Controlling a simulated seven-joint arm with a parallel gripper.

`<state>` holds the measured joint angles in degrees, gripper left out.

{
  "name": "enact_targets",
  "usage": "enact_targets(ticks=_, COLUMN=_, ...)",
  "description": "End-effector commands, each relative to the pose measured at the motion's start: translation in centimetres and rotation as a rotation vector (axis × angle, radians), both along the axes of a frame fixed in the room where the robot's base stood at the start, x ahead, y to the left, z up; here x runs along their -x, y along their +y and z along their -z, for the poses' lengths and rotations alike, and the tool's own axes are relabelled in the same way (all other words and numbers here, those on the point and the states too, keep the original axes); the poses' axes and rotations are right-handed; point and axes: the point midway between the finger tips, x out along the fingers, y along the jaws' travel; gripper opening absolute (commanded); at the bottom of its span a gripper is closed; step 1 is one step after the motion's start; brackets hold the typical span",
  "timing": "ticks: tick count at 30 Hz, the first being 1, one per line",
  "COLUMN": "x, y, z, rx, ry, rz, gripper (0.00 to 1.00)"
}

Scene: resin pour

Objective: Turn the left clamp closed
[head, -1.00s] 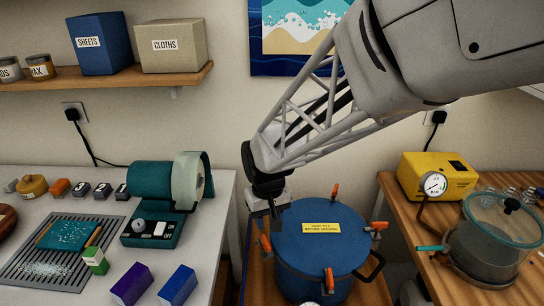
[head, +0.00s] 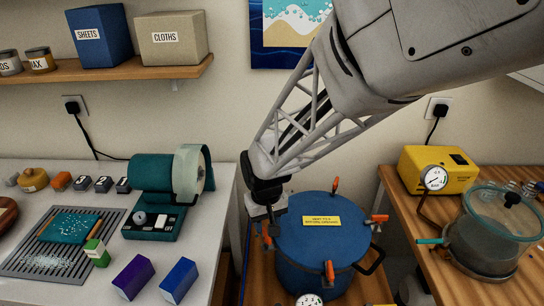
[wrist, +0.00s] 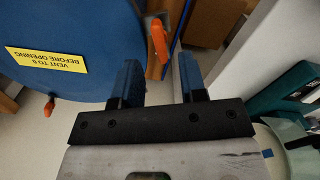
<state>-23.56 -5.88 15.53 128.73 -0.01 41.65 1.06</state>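The blue pot (head: 318,245) stands in the lower middle of the head view, with a yellow label (head: 335,221) on its lid. Orange-handled clamps sit around the rim: back (head: 335,185), right (head: 379,218) and front (head: 329,270). My gripper (wrist: 160,75) is open, with a wide gap and no visible grip on the handle.
A white bench (head: 215,250) with a green grinder-like machine (head: 155,195) stands to the left. A wooden bench (head: 415,230) at right bears a yellow pump (head: 437,170) and a glass-lidded chamber (head: 485,240). A pressure gauge (head: 309,300) shows at the pot's front.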

Motion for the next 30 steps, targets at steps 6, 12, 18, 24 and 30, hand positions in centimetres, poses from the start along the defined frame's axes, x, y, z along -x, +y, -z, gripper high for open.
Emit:
enact_targets(ticks=6, x=0.0, y=0.0, z=2.5, rx=0.0, ry=0.001, rz=0.0, gripper=0.39)
enact_targets(ticks=12, x=0.0, y=0.0, z=3.7, rx=0.0, ry=0.0, rz=0.0, gripper=0.39)
enact_targets(ticks=18, x=0.0, y=0.0, z=4.0, rx=0.0, ry=-0.001, rz=0.0, gripper=0.39)
enact_targets(ticks=24, x=0.0, y=0.0, z=3.9, rx=0.0, ry=-0.001, rz=0.0, gripper=0.31)
enact_targets(ticks=30, x=0.0, y=0.0, z=3.9, rx=0.0, ry=-0.001, rz=0.0, gripper=0.0)
